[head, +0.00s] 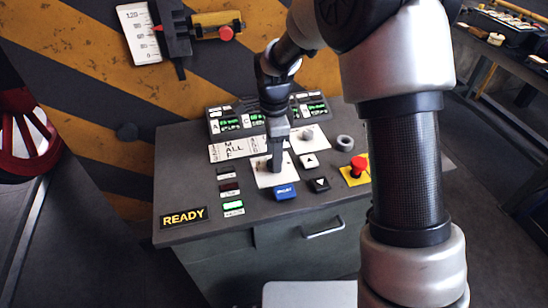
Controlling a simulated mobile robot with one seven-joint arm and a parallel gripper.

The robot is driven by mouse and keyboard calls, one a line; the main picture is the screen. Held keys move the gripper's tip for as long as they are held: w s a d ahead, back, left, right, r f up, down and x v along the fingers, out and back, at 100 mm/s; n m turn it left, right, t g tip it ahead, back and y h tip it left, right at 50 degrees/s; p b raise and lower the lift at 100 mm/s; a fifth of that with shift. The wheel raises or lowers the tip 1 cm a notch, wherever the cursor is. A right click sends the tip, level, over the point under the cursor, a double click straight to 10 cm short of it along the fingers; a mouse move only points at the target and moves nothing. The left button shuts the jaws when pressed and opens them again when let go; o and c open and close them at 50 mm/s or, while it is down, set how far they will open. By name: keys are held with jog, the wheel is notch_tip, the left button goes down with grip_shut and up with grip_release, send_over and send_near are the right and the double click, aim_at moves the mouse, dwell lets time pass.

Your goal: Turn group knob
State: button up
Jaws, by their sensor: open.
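My gripper (275,168) points straight down over the left white plate (262,181) on the grey control desk. Its fingertips are at the plate, right where a knob would sit. Any knob there is hidden by the fingers or blends with them, and I cannot tell whether they touch it. The jaws are open. A second white plate (320,144) with a small grey knob (307,135) is behind and to the right, apart from the gripper. I cannot read which knob is the group knob. A white label strip (232,149) with "ALL" lies behind the left plate.
Lit display panels (228,121) stand behind. A READY sign (184,217) is at front left.

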jog(key=shift+f, duration=0.8)
jog(key=c, duration=1)
jog(key=shift+c, duration=0.2)
